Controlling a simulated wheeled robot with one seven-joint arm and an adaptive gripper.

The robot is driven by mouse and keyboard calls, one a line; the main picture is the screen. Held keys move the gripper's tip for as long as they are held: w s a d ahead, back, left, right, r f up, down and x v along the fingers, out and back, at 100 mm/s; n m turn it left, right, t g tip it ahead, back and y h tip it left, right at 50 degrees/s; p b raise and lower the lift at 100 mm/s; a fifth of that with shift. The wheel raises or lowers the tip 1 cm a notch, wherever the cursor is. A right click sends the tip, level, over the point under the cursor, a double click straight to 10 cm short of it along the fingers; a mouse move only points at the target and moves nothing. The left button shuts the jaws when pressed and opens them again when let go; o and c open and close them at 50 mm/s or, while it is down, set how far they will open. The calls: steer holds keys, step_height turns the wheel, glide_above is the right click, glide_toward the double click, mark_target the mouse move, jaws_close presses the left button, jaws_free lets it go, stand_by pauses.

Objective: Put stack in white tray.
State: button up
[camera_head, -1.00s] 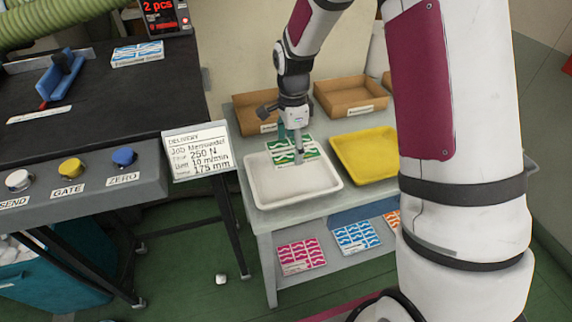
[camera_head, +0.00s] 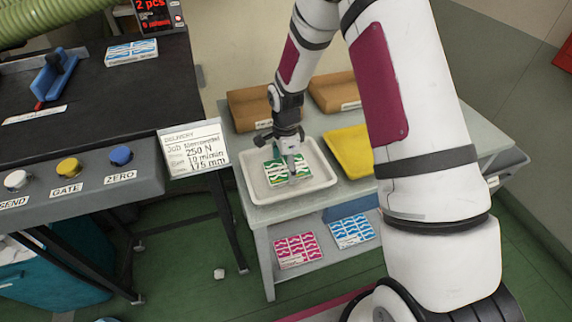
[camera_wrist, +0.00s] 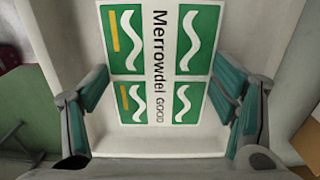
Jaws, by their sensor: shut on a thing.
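The stack of green-and-white printed sheets (camera_head: 276,178) is over the white tray (camera_head: 320,174), inside its rim as seen in the head view. In the wrist view the stack (camera_wrist: 158,100) reads "Merrowdel GOOD" and lies between two green-padded fingers. My gripper (camera_head: 291,174) points down and is shut on the stack; it also shows in the wrist view (camera_wrist: 160,82). The tray's pale floor (camera_wrist: 155,142) shows around the stack. Whether the stack's underside touches that floor cannot be told.
A yellow tray (camera_head: 350,155) stands right of the white one, partly behind my arm. Brown trays (camera_head: 250,110) stand behind. Pink (camera_head: 298,250) and blue (camera_head: 352,231) stacks lie on the lower shelf. A delivery sign (camera_head: 193,147) stands close on the left.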

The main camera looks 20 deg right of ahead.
steer(key=shift+f, duration=0.2)
steer(key=o, duration=1.3)
steer(key=shift+r, duration=0.15)
